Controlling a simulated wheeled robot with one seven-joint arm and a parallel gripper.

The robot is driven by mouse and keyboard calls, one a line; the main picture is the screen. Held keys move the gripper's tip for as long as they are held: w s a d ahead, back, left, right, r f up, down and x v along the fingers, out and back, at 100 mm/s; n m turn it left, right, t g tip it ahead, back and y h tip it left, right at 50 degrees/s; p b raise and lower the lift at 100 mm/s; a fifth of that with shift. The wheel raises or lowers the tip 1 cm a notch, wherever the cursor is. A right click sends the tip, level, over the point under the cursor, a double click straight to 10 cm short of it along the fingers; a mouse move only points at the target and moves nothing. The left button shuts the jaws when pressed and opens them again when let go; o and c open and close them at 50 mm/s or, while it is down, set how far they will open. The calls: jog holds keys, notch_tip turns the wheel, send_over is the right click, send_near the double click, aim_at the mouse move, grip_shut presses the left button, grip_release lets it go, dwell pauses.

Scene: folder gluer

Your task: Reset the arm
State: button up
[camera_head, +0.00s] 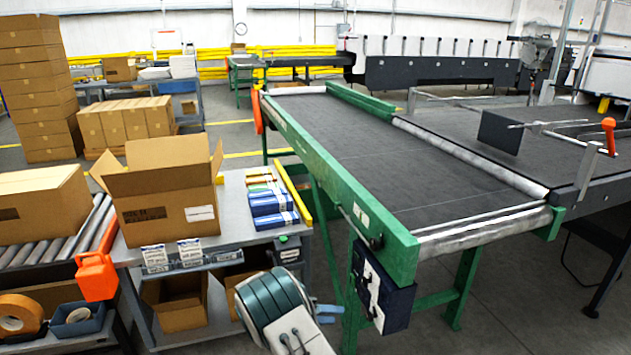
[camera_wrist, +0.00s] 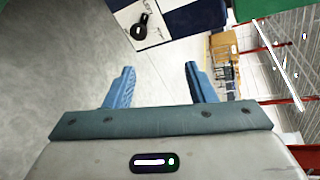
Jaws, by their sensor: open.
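My gripper (camera_wrist: 160,85) shows in the wrist view with its two blue fingers spread wide apart and nothing between them. In the head view, my gripper (camera_head: 328,314) is at the bottom middle, at the end of my arm, with the blue fingers pointing right. It is beside the workbench and in front of the green conveyor frame. It appears clear of both, below the belt level.
A grey workbench (camera_head: 236,205) holds an open cardboard box (camera_head: 165,200) and blue packs (camera_head: 272,205). The green-framed conveyor (camera_head: 340,195) stands right of my gripper, with a dark control box (camera_head: 381,290) on its leg. Floor shows at lower right.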

jog(key=s+d+r+m+g+y+p, duration=0.1)
jog(key=s+d+r+m+y+p, duration=0.2)
jog(key=r+m, duration=0.4)
jog(key=s+d+r+m+g+y+p, duration=0.15)
jog(key=s+d+r+m, duration=0.3)
jog(key=r, duration=0.45)
jog(key=s+d+r+m+g+y+p, duration=0.2)
jog(key=s+d+r+m+y, duration=0.1)
jog(key=s+r+m, duration=0.4)
jog(key=s+r+m+t+y+p, duration=0.4)
jog(key=s+r+m+y+p, duration=0.2)
jog(key=s+r+m, duration=0.9)
jog(key=shift+s+d+m+y+p, duration=0.35)
jog(key=shift+s+m, duration=0.4)
jog(key=shift+s, duration=0.3)
